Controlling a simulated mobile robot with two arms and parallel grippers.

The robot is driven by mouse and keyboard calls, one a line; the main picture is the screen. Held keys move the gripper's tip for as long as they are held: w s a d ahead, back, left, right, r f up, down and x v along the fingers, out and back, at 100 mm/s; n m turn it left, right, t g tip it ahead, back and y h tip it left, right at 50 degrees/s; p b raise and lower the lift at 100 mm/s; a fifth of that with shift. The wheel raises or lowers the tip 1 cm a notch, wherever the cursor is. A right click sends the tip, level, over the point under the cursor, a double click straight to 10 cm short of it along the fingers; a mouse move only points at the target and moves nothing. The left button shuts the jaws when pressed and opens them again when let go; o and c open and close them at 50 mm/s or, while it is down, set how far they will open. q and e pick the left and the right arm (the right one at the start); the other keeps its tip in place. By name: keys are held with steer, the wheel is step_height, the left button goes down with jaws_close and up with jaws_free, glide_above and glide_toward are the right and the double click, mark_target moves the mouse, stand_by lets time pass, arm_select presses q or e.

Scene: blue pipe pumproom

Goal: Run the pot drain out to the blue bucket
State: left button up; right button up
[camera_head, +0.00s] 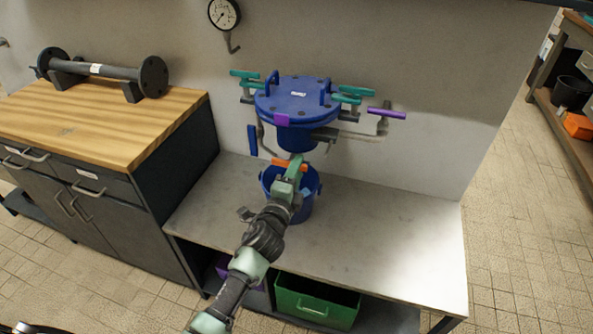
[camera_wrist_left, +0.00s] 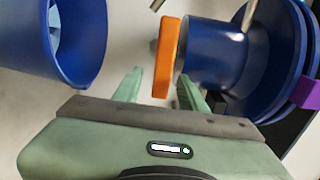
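The blue pot (camera_head: 292,104) with a bolted lid is mounted at the wall above the bench. Below its bottom shows an orange handle (camera_head: 279,163), seen edge-on as an upright orange bar (camera_wrist_left: 166,58) in the left wrist view. The blue bucket (camera_head: 307,205) stands on the bench beneath the pot, partly hidden by my left arm; its rim also shows in the wrist view (camera_wrist_left: 62,50). My left gripper (camera_wrist_left: 160,85) is open, its fingers on either side of the orange handle's near end, closer to the right finger. Contact is unclear. My right gripper is not in view.
Teal handles (camera_head: 352,97) and a purple handle (camera_head: 387,113) stick out beside the pot. A wooden-topped cabinet (camera_head: 110,125) with a dark flanged pipe (camera_head: 95,70) stands left. A green crate (camera_head: 315,303) sits under the bench (camera_head: 400,240), whose right side is clear.

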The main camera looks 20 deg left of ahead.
arm_select(q)
steer(key=shift+s, duration=0.1)
steer(key=s, duration=0.7)
steer(key=shift+s, duration=0.3)
steer(key=shift+a, duration=0.1)
